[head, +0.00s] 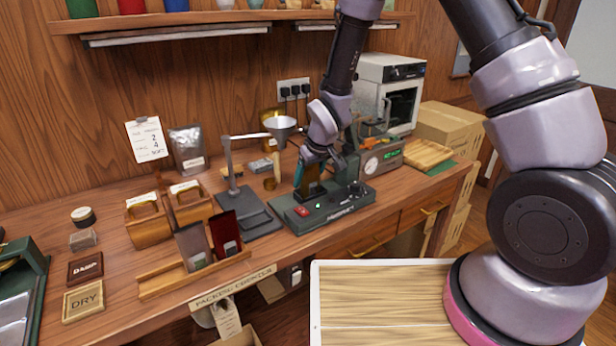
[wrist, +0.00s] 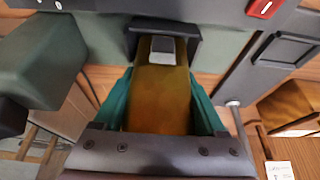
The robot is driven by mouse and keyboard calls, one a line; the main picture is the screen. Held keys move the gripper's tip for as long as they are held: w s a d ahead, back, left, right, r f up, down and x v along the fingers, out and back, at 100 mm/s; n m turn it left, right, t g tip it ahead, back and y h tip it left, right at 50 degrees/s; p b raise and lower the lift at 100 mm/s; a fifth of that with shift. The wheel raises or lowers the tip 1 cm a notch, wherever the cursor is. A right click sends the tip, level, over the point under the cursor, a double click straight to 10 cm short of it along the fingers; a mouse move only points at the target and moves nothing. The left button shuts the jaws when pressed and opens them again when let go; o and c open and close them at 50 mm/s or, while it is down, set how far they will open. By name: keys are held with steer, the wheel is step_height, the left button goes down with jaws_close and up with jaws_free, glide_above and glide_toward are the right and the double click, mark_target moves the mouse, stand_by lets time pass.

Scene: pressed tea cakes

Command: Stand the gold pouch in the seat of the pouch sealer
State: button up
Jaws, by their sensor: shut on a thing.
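The gold pouch (wrist: 160,98) is between the teal fingers of my gripper (wrist: 161,85) in the wrist view, with a grey label near its far end. My gripper is shut on it. The pouch's far end meets a dark bracket (wrist: 188,38) on the pouch sealer. I cannot tell whether it rests fully in the seat. In the head view, my gripper (head: 312,172) points down over the back left part of the green pouch sealer (head: 335,208), which has a red button. There the fingers mostly hide the pouch.
A wooden rack (head: 160,284) holds a grey pouch (head: 192,246) and a red pouch (head: 225,234). The bench's front edge is close.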

steer(key=o, duration=1.3)
steer(key=shift+c, duration=0.2)
